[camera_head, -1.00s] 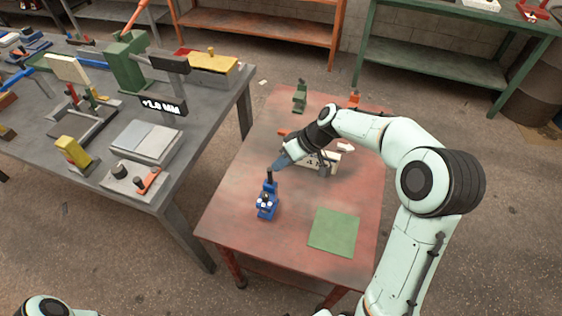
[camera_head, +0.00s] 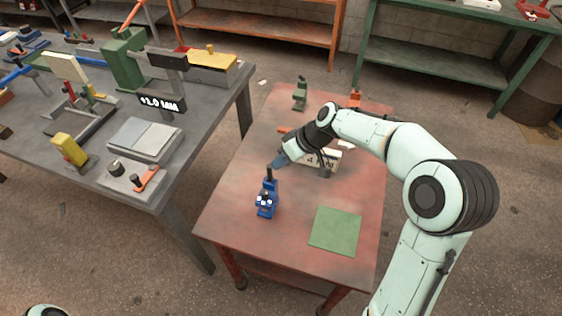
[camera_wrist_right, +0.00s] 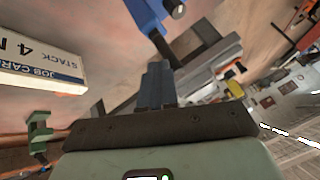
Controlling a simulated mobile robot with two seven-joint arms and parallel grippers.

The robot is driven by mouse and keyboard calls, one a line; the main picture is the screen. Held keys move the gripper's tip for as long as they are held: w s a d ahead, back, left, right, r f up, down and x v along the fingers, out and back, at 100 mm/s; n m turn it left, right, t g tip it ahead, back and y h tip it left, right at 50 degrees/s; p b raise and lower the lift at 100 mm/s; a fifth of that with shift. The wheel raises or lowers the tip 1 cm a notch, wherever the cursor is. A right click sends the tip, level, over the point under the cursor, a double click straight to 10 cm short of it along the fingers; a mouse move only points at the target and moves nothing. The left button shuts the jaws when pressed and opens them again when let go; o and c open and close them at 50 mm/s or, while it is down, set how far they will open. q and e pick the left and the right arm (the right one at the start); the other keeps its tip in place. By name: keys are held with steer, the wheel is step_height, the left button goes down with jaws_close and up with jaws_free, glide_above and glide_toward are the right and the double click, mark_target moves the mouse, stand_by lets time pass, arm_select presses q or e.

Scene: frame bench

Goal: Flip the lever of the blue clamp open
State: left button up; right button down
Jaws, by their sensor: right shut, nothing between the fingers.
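The blue clamp (camera_head: 266,203) stands on the red table, left of the green mat. Its lever has a dark handle (camera_head: 269,174) that points up from the clamp's far end. In the right wrist view the blue clamp (camera_wrist_right: 146,14) is at the top, with the dark handle (camera_wrist_right: 160,44) reaching toward the fingers. My right gripper (camera_head: 277,163) is shut and empty, just beyond the handle's tip; I cannot tell whether they touch. Its fingers also show in the right wrist view (camera_wrist_right: 157,85). My left gripper is out of view.
A white job card block (camera_head: 325,158) stands behind my right wrist. A green clamp (camera_head: 299,95) and an orange one (camera_head: 355,98) are at the table's far end. The green mat (camera_head: 335,231) lies flat at front right. A cluttered grey bench (camera_head: 196,160) is at left.

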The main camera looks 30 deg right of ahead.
steer(key=s+a+t+h+b, duration=0.1)
steer(key=b, duration=0.2)
steer(key=s+a+n+t+h+b, duration=0.1)
steer(key=b, duration=0.3)
steer(key=shift+a+f+h, duration=0.1)
steer(key=shift+f+h, duration=0.1)
steer(key=shift+h, duration=0.1)
arm_select(q)
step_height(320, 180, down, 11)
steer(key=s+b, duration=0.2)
steer(key=b, duration=0.2)
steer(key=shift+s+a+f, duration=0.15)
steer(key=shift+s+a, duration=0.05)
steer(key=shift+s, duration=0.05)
arm_select(e)
steer(key=shift+s+a+n+t+h, duration=0.5)
steer(key=shift+s+a+t+h, duration=0.1)
steer(key=shift+a+t+h, duration=0.15)
steer(key=shift+w+d, duration=0.1)
steer(key=shift+d, duration=0.05)
steer(key=shift+w+d+f, duration=0.25)
steer(key=shift+w+d, duration=0.2)
steer(key=shift+d, duration=0.05)
